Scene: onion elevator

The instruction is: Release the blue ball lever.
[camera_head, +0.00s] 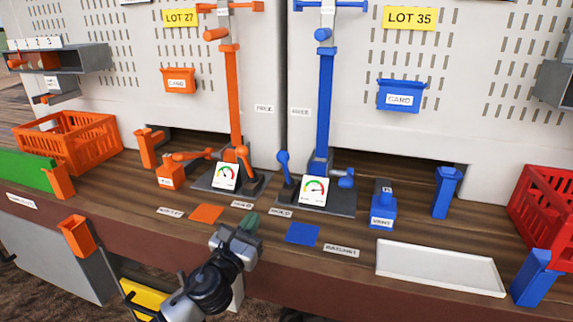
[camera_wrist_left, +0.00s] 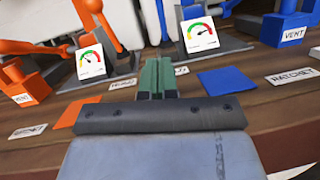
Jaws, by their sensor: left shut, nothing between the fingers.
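The blue ball lever (camera_head: 284,167) stands at the left side of the blue press, with its round knob up, left of the blue press's gauge (camera_head: 314,190). My right gripper is not in view.
A blue column (camera_head: 325,105) rises behind the gauge. The orange press (camera_head: 235,100) stands to the left with its own gauge (camera_head: 226,176). A blue VENT block (camera_head: 383,205) stands to the right. A flat blue square (camera_head: 303,234) and a white tray (camera_head: 440,266) lie along the front.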

